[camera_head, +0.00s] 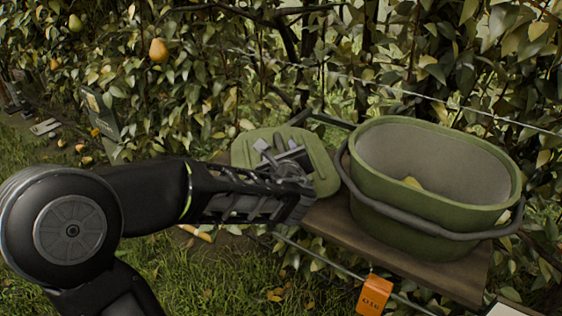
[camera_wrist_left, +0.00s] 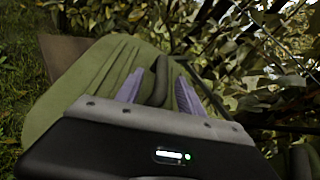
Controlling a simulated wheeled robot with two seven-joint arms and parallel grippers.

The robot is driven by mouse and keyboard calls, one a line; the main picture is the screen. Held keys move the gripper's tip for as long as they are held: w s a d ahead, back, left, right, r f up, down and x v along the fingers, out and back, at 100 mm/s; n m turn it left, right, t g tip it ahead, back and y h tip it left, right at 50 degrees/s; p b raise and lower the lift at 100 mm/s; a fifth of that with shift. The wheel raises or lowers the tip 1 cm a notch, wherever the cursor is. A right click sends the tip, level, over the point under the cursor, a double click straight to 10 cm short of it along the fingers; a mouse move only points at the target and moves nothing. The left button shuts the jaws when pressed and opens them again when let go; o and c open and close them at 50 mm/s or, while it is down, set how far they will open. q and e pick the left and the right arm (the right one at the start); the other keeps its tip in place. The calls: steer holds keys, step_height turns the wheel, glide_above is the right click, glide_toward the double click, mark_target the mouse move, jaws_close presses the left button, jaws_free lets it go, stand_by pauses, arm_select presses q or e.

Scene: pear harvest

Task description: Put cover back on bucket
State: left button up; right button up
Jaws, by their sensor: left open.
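The green bucket (camera_head: 440,212) stands open on a wooden board at the right of the head view, with a dark handle around its outside. A yellowish pear (camera_head: 412,184) shows inside it. The green cover (camera_head: 318,158) lies to the left of the bucket, apart from it; it also fills much of the left wrist view (camera_wrist_left: 75,95). My left gripper (camera_head: 283,152) is over the cover. In the wrist view its purple fingertips (camera_wrist_left: 160,90) are apart, on either side of the cover's dark raised handle (camera_wrist_left: 161,80). My right gripper is out of view.
The wooden board (camera_head: 400,262) carries the bucket. An orange tag (camera_head: 374,294) hangs at its front. Wires and dense pear foliage stand behind, with a hanging pear (camera_head: 158,50) at upper left. Grass lies below.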

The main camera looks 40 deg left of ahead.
mark_target(281, 147)
arm_select(q)
steer(key=shift+b+x, duration=0.35)
steer(key=shift+x, duration=2.3)
steer(key=shift+d+r, duration=0.1)
jaws_close()
